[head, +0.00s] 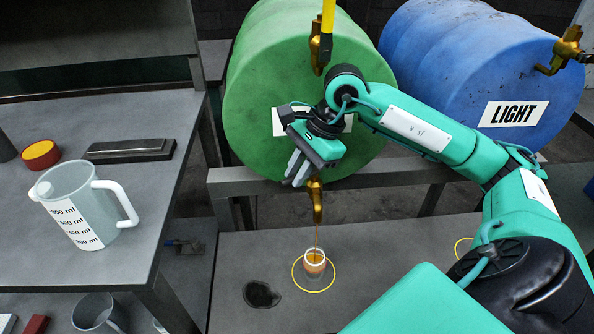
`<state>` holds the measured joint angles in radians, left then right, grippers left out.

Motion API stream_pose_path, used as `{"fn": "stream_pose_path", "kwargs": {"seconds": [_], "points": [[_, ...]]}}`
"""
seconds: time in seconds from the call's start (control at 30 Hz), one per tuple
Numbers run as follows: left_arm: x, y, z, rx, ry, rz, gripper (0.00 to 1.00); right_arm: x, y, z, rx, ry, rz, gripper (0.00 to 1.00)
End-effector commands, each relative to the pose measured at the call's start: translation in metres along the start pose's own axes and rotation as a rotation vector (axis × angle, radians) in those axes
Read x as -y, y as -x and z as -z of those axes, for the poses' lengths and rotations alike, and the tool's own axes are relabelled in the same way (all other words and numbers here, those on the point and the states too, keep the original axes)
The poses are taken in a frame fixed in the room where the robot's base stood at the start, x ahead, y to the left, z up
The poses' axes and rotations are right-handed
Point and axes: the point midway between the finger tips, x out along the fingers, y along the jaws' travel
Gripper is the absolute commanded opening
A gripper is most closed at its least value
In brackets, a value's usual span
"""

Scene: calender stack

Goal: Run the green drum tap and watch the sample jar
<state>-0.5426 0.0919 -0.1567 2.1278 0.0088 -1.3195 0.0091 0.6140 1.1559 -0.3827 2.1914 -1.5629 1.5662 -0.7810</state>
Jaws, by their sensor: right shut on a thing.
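The green drum (262,95) lies on its side at the back, its round end facing me. Its brass tap (316,200) is low on that end, and a thin amber stream falls from it into the sample jar (314,258). The small clear jar stands upright inside a yellow ring on the low grey shelf and holds some amber liquid. My right gripper (297,170) is at the tap's top, shut on the tap's handle, which its fingers mostly hide. My left gripper is out of view.
A dark puddle (261,294) lies left of the jar. A blue drum (440,60) labelled LIGHT is at the right. A measuring jug (75,205) and a red-yellow tin (41,154) stand on the left table. Another brass fitting with a yellow lever (328,16) is above.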

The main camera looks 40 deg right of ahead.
Motion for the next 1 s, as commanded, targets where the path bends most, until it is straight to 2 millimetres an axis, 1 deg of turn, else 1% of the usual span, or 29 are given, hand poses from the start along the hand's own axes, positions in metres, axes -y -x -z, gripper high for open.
{"fn": "stream_pose_path", "kwargs": {"seconds": [0.2,0.23,0.33,0.67,0.77,0.87,0.97,1.0], "points": [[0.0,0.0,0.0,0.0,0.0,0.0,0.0,0.001,0.001,0.0,-0.001,-0.001,0.002,0.0],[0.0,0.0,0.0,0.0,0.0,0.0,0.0,0.001,0.001,0.0,-0.001,-0.001,0.002,0.17],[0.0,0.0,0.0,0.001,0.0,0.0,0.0,0.001,0.001,0.0,-0.001,-0.001,0.002,0.36],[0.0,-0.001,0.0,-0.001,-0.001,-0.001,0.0,0.0,0.002,0.0,-0.001,-0.001,0.001,0.37],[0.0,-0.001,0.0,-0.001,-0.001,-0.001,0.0,0.001,0.011,0.001,-0.003,-0.001,0.003,0.37],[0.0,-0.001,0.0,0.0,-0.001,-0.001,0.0,0.001,0.028,0.001,-0.003,-0.001,0.005,0.37],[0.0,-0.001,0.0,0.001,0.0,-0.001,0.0,0.001,0.052,0.001,-0.003,-0.002,0.006,0.37],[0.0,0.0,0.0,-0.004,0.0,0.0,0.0,-0.002,0.052,0.006,-0.005,-0.005,0.002,0.37]]}}
